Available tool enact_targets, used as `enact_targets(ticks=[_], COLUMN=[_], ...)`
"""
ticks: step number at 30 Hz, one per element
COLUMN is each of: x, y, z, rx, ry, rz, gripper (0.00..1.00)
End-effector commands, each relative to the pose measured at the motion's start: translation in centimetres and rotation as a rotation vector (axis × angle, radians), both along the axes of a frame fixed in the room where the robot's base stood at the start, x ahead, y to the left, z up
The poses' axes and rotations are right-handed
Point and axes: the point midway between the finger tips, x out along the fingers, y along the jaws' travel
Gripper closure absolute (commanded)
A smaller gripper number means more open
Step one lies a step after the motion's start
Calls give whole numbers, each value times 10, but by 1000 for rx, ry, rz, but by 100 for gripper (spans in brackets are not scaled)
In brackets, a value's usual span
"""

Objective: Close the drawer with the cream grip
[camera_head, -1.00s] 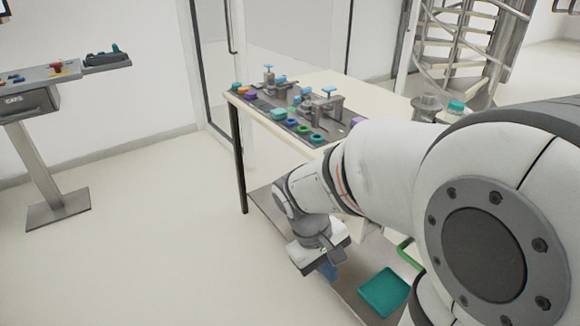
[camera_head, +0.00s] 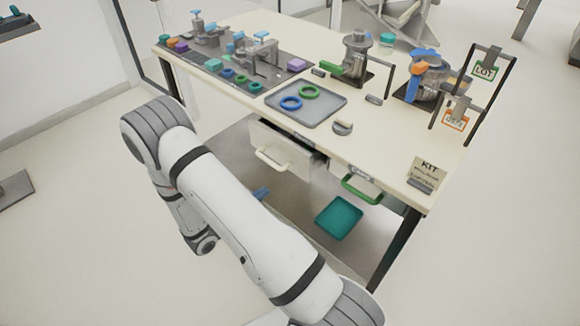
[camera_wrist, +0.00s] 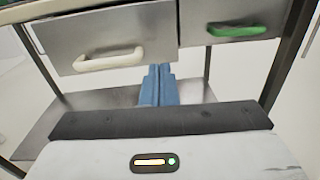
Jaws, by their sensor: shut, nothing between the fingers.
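The drawer with the cream grip (camera_head: 272,160) is under the table's front edge and stands partly pulled out, its dark inside showing at the top. In the wrist view its grey front (camera_wrist: 120,35) fills the upper left, and the cream grip (camera_wrist: 108,59) runs across its lower part. My gripper (camera_wrist: 158,72) has its blue fingers together and empty, pointing toward the drawer, low and right of the cream grip. In the head view only the blue fingertips (camera_head: 261,193) show past my arm, below the drawer; contact cannot be told.
A drawer with a green grip (camera_head: 360,190) sits to the right, set further back. A teal tray (camera_head: 339,218) lies on the lower shelf. The tabletop holds a grey tray (camera_head: 312,112) with blue and green rings, fixtures and sign frames. A table leg (camera_head: 395,250) stands at the right.

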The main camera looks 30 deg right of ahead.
Motion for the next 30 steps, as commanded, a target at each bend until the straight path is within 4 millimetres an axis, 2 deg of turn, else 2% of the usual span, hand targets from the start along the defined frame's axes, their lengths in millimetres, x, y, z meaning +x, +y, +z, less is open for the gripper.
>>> enact_targets(ticks=[4, 7, 21, 25, 30], x=[4, 8, 39, 45, 50], y=[1, -8, -96, -114, -125], z=[-7, -7, -6, -6, -7], rx=[-21, -23, -21, -21, -21], ry=[18, 19, 17, 16, 17], rz=[41, 42, 38, 40, 42], gripper=[100, 100, 100, 100, 100])
